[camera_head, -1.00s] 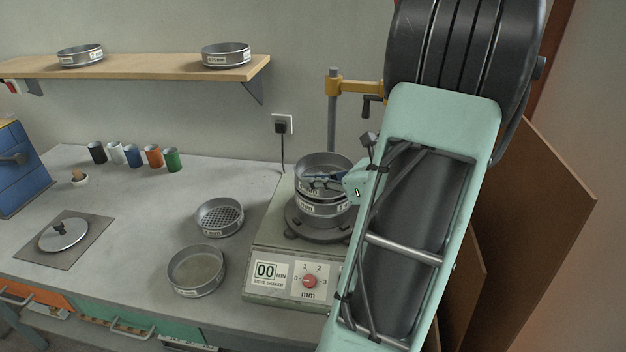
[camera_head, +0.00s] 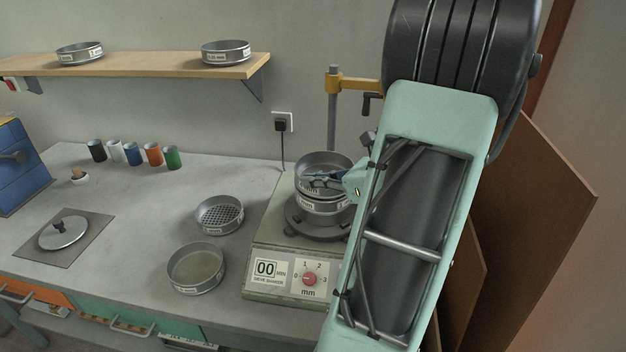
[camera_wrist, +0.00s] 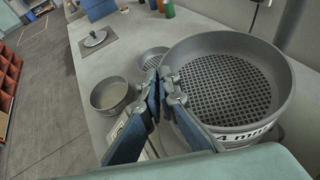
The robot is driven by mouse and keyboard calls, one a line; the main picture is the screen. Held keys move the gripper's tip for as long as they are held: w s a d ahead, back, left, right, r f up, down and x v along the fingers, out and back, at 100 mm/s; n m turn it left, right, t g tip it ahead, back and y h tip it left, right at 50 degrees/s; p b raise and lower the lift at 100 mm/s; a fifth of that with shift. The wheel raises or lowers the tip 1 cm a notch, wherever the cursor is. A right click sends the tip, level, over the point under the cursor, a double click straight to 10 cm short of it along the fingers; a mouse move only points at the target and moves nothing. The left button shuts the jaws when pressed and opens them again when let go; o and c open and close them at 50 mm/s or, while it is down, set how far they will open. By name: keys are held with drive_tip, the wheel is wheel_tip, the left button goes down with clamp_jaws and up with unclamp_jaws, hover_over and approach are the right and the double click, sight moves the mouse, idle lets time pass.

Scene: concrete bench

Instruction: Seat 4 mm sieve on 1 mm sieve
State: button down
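The 4 mm sieve (camera_head: 325,160), a grey metal ring with a coarse mesh, is over a lower sieve (camera_head: 322,207) on the shaker. Its label reads 4 mm in the wrist view (camera_wrist: 240,136). I cannot tell whether the rims are fully nested or slightly apart. My gripper (camera_head: 318,181) is at the upper sieve's near rim, its blue fingers (camera_wrist: 163,86) almost together and apparently pinching the wall. The exact contact is partly hidden by the fingers.
The shaker (camera_head: 270,250) has a post with a yellow clamp arm (camera_head: 355,86). A coarse sieve (camera_head: 219,214) and a fine sieve (camera_head: 195,270) lie left of it. A lid (camera_head: 63,234) rests on a mat. Several coloured cups stand behind. Two sieves are on the shelf (camera_head: 140,67).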

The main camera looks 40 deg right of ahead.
drive_tip(key=shift+f+b, duration=0.3)
drive_tip(key=shift+f, duration=0.1)
drive_tip(key=c, duration=2.7)
unclamp_jaws()
drive_tip(key=o, duration=0.6)
drive_tip(key=shift+s, duration=0.1)
drive_tip(key=v, duration=1.1)
drive_tip(key=shift+s+d+r, duration=0.15)
drive_tip(key=shift+s+r, duration=0.05)
drive_tip(key=shift+s, duration=0.15)
